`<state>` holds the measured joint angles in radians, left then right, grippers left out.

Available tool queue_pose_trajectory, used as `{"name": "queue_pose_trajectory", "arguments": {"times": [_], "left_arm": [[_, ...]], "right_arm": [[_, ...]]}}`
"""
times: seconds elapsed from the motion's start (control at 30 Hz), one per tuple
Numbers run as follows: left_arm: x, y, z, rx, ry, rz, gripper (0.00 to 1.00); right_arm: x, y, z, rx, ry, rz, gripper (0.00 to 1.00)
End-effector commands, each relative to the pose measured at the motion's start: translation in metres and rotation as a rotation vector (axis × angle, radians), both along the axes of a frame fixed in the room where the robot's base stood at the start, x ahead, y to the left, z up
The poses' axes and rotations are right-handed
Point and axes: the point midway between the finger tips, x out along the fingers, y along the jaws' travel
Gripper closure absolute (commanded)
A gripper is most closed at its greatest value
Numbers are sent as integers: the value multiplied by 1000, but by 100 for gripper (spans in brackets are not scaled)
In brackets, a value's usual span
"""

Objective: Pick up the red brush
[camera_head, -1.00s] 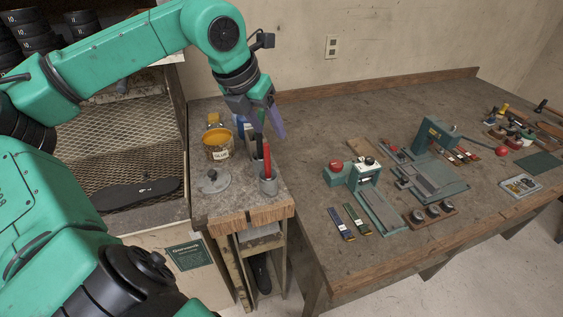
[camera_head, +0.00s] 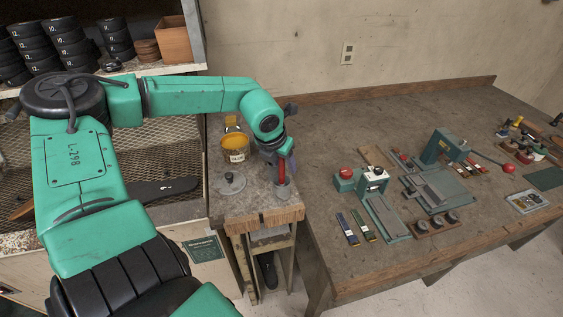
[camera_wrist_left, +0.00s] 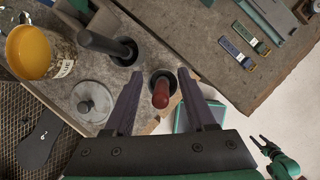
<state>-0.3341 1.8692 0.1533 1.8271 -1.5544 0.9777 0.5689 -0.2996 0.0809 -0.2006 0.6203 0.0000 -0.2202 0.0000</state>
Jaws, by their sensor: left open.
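The red brush (camera_head: 281,173) stands upright in a small grey cup (camera_head: 283,191) at the front right of the small bench. In the left wrist view the red brush (camera_wrist_left: 161,94) shows end-on, between the two fingers of my left gripper (camera_wrist_left: 160,76), with clear gaps on both sides. My left gripper (camera_head: 286,165) is open above the cup and points down; it partly hides the brush in the head view. My right gripper (camera_wrist_left: 264,146) shows small at the lower right of the left wrist view; whether it is open is too small to tell.
A dark-handled brush (camera_wrist_left: 105,43) in another cup stands close by. A glue pot (camera_head: 235,151) and a round lid (camera_head: 229,184) are to the left. A large workbench (camera_head: 330,190) with stitching tools lies to the right.

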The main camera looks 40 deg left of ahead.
Motion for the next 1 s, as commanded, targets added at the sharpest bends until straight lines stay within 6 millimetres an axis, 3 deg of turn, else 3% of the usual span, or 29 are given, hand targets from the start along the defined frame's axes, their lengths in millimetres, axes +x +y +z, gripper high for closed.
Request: {"name": "queue_pose_trajectory", "arguments": {"times": [0.27,0.3,0.43,0.77,0.87,1.0], "left_arm": [[2,0,-6,-1,-1,-2,44],[2,0,-6,-1,-1,-2,52],[2,0,-6,-1,-1,-2,100],[3,0,-4,-1,-3,-2,100],[4,0,7,0,-7,-2,100],[4,0,38,1,-12,0,100]], "right_arm": [[0,0,1,0,-1,0,38],[0,0,1,1,-1,0,38],[0,0,1,1,-1,0,38],[0,1,-1,1,0,-1,38],[0,1,-6,1,0,-1,38],[0,1,-20,1,0,-1,38]]}}
